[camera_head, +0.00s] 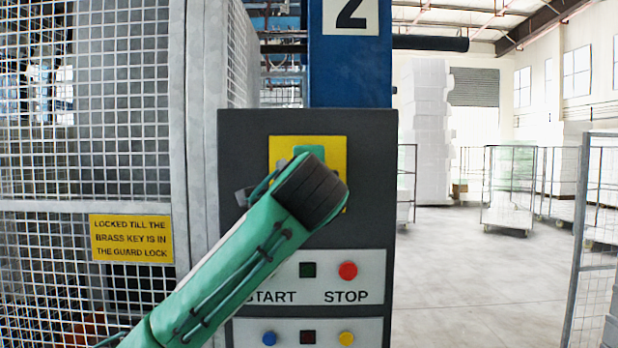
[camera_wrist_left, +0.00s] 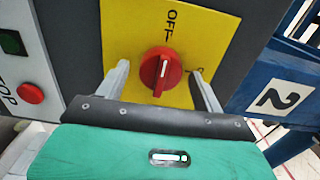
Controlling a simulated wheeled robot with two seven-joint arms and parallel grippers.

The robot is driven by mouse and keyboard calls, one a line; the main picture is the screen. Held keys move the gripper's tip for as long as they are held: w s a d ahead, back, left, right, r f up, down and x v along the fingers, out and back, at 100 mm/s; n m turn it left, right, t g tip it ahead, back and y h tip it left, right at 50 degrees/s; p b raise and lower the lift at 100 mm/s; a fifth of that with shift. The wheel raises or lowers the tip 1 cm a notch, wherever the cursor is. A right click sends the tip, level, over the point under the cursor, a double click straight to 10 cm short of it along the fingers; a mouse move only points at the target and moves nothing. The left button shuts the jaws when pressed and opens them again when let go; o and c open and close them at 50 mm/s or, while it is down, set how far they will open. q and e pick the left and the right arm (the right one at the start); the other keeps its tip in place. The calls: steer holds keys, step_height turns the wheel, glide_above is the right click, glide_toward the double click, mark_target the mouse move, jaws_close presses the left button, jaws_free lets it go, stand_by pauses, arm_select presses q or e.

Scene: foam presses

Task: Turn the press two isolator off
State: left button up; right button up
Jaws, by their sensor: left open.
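The isolator's red rotary knob (camera_wrist_left: 161,72) sits on a yellow plate (camera_wrist_left: 205,33) in the left wrist view. Its bar runs roughly up and down there, with a white mark on the half toward the word OFF (camera_wrist_left: 171,20). A second label at the right is mostly hidden by a finger. My left gripper (camera_wrist_left: 160,68) is open, one finger on each side of the knob, with a gap to both sides. In the head view my left gripper (camera_head: 310,190) covers the knob, and the yellow plate (camera_head: 338,151) shows behind it. My right gripper is not in view.
Below the plate are a red STOP button (camera_head: 348,270) and a dark START button (camera_head: 307,270), with more buttons under them. A mesh guard (camera_head: 90,150) with a yellow sign (camera_head: 131,238) stands left. Open floor (camera_head: 470,280) lies right, with mesh trolleys beyond.

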arm_select(q)
steer(key=shift+s, duration=0.15)
steer(key=s+b, duration=0.4)
steer(key=s, duration=0.9)
steer(key=shift+s+b, duration=0.25)
steer(key=shift+b, duration=0.1)
